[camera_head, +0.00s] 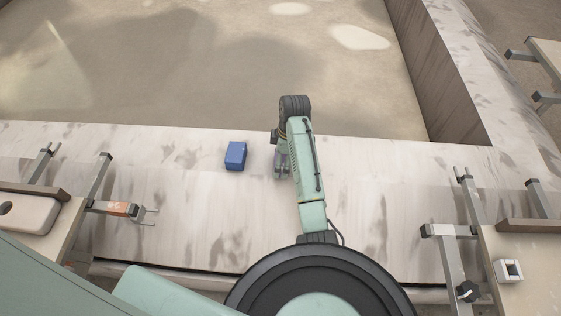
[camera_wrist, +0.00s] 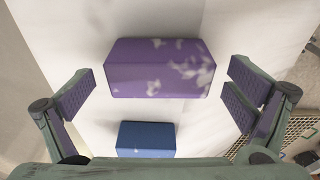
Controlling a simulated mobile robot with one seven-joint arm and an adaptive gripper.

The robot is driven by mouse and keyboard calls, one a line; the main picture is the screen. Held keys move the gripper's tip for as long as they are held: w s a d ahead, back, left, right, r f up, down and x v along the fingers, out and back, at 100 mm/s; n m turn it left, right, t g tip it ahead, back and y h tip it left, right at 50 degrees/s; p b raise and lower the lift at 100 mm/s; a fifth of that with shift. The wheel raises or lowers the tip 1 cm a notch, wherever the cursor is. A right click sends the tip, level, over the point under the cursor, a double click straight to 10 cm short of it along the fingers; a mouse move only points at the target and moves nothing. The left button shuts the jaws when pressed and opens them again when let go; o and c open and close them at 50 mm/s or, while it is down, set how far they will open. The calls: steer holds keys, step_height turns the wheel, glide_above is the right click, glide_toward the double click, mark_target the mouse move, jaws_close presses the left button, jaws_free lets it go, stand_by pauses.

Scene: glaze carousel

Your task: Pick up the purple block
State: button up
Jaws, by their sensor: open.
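The purple block (camera_wrist: 160,68) shows whole in the wrist view, its long side running left to right, with pale patches of light on it. My gripper (camera_wrist: 162,86) has its two fingers spread wide, one to the left and one to the right of the block in the picture, with a gap on each side. Neither finger touches it. In the head view my gripper (camera_head: 281,172) points down over the pale marbled surface. I cannot make out the purple block in the head view; my arm and gripper may cover it.
A blue block (camera_head: 236,155) lies on the pale surface (camera_head: 190,215), left of my gripper; it also shows in the wrist view (camera_wrist: 146,140), below the purple block. Metal clamps with small boards stand at left (camera_head: 125,209) and right (camera_head: 447,232). The surface between is mostly clear.

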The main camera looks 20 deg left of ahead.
steer(key=shift+f, duration=0.35)
steer(key=shift+c, duration=0.3)
steer(key=c, duration=1.2)
